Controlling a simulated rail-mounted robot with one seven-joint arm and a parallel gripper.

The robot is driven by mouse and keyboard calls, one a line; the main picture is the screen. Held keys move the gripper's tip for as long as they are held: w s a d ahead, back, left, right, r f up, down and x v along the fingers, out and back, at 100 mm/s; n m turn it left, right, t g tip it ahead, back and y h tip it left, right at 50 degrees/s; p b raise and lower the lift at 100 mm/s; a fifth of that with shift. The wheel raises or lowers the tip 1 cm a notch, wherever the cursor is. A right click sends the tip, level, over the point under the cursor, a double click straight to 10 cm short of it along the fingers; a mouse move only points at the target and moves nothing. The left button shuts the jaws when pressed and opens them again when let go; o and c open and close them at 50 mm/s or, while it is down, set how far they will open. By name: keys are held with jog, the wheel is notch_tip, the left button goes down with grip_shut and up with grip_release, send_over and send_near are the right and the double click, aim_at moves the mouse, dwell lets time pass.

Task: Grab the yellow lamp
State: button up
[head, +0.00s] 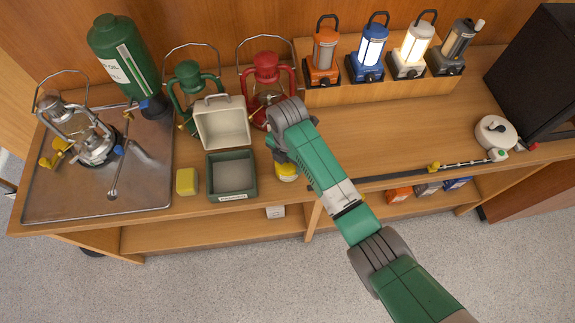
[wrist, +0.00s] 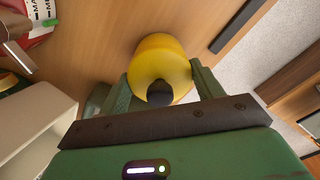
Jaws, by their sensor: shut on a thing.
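The yellow lamp (wrist: 160,62) is a round yellow body with a black knob, between my gripper's two green fingers in the wrist view. My gripper (wrist: 163,82) is shut on it. In the head view, the lamp (head: 287,173) shows as a small yellow and white patch under the end of my arm, near the bench's front edge. My gripper and wrist hide most of it there. I cannot tell whether the lamp touches the bench top.
A green tray (head: 232,194), an upright cream box (head: 222,124) and a yellow block (head: 187,181) are to the left. A red lantern (head: 267,75) stands behind. Several camping lamps stand on a wooden riser (head: 385,95). A long thin rod (head: 400,174) lies along the front edge at right.

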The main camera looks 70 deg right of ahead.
notch_tip(320, 180, up, 4)
jog(key=shift+f, duration=0.2)
jog(key=s+a+r+p, duration=0.1)
jog(key=s+a, duration=0.9)
jog(key=a, duration=0.2)
jog(key=shift+a+r, duration=0.2)
jog(key=shift+r, duration=0.05)
